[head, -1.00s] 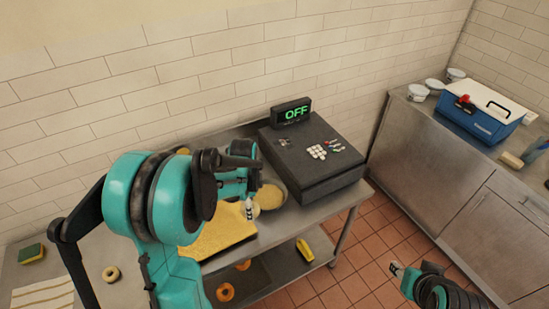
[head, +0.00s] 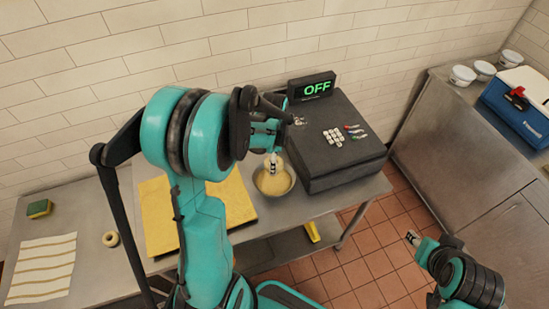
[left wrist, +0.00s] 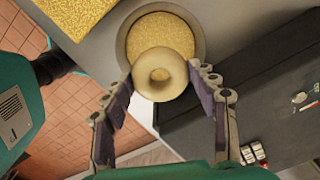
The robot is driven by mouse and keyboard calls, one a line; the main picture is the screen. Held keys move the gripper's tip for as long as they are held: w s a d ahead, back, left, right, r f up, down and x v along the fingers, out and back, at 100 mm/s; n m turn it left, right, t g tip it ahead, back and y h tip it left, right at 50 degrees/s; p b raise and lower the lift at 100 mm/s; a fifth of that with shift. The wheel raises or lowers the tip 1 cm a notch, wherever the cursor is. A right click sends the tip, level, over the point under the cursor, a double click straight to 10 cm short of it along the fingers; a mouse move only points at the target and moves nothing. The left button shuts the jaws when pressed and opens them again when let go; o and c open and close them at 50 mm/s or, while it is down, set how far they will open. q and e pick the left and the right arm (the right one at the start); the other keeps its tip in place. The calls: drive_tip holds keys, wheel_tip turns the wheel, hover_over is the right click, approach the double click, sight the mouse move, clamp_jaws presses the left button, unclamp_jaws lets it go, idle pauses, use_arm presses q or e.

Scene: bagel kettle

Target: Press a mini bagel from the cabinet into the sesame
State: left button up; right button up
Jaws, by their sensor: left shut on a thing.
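A pale mini bagel (left wrist: 160,75) is between the fingertips of my left gripper (left wrist: 163,82), which is shut on it. In the left wrist view the bagel overlaps the near rim of a round metal bowl of sesame (left wrist: 121,38). In the head view my left gripper (head: 273,164) points down over the bowl (head: 288,190), beside the dark control box. I cannot tell whether the bagel touches the sesame. My right gripper (head: 413,238) is low at the right, above the floor and away from the table; its fingers are too small to read.
The dark control box (head: 340,165) reads OFF close right of the bowl. A yellow grainy board (head: 158,220) lies left of it. A blue cooler (head: 515,110) stands on the right cabinet.

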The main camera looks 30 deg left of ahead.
sight(274, 180)
use_arm(q)
drive_tip(key=shift+f+b, duration=3.25)
drive_tip(key=shift+f, duration=1.1)
drive_tip(key=shift+f+b, duration=0.4)
drive_tip(key=shift+r, duration=0.1)
wheel_tip(274, 180, up, 10)
drive_tip(key=p, duration=0.7)
